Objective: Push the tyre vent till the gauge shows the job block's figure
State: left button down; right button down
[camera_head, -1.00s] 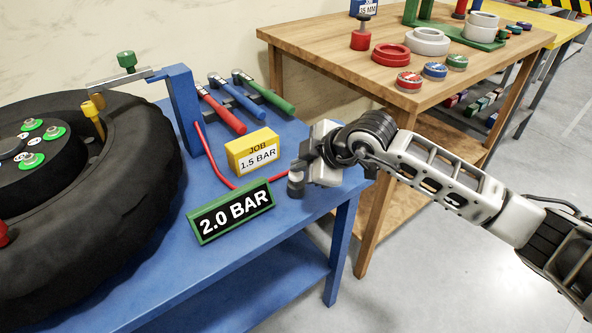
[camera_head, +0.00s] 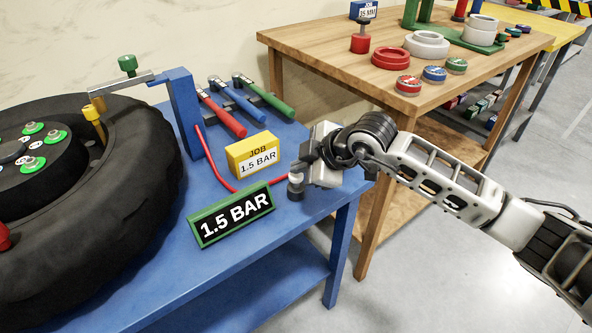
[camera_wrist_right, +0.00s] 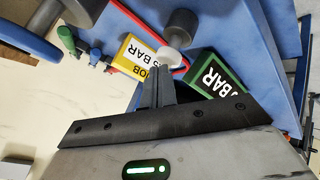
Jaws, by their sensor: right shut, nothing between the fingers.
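The gauge (camera_head: 232,215), a green-framed black panel, reads 1.5 BAR. The yellow job block (camera_head: 253,154) behind it also reads 1.5 BAR. The tyre vent (camera_head: 295,187) is a small dark grey post at the end of the red hose, at the table's right edge. In the right wrist view its white button (camera_wrist_right: 169,59) lies right at my fingertips; whether they touch cannot be told. My right gripper (camera_head: 304,170), also in the wrist view (camera_wrist_right: 158,72), is shut and empty beside the vent. The black tyre (camera_head: 135,190) lies at left. My left gripper is not in view.
A blue post (camera_head: 183,110) with an arm stands by the tyre. Red, blue and green-handled tools (camera_head: 235,98) lie at the back of the blue table (camera_head: 150,290). A wooden table (camera_head: 330,50) at right holds rings and small tins.

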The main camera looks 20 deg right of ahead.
aim_at(300, 176)
jog(key=shift+r+p, duration=0.3)
jog(key=shift+r, duration=0.35)
jog(key=shift+r, duration=0.1)
notch_tip(300, 176, up, 5)
jog(key=p, duration=0.4)
dwell(0.4)
